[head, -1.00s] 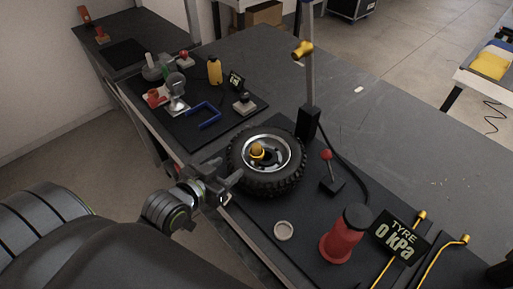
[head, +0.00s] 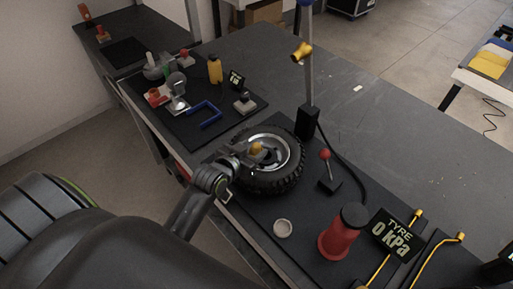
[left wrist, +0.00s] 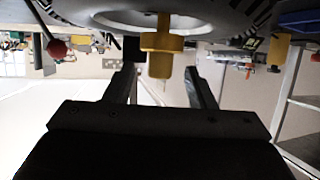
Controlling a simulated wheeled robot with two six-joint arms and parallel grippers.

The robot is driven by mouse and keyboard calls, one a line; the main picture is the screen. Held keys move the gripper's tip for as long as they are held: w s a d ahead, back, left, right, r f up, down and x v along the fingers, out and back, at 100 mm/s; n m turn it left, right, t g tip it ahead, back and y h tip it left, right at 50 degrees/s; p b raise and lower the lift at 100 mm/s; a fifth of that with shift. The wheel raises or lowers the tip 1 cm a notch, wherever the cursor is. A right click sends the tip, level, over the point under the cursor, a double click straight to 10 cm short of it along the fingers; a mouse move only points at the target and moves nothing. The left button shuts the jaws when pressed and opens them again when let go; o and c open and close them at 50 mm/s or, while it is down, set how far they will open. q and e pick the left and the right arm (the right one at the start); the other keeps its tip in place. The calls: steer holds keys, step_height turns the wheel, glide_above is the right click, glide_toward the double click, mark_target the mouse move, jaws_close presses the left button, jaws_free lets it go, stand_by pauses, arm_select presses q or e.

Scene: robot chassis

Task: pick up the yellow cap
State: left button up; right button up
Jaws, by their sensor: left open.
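The yellow cap (head: 256,148) sits at the hub of a black tyre with a silver rim (head: 285,140), which lies on the dark mat. In the left wrist view the cap (left wrist: 162,42) hangs upside down in the picture, with its narrow end between the two finger tips. My left gripper (head: 248,152) is open and reaches over the near-left side of the tyre to the cap. In the left wrist view a finger of the gripper (left wrist: 160,82) stands on each side of the cap, with gaps visible. My right gripper is not in view.
A red lever (head: 325,155), a red cylinder with a black top (head: 341,232) and a "TYRE 0 kPa" display (head: 394,234) stand right of the tyre. A small pale dish (head: 283,228) lies in front. A post (head: 308,80) rises behind.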

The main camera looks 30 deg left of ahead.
mark_target(259, 144)
arm_select(q)
steer(key=shift+p+x, duration=0.55)
steer(key=shift+x, duration=1.8)
steer(key=c, duration=1)
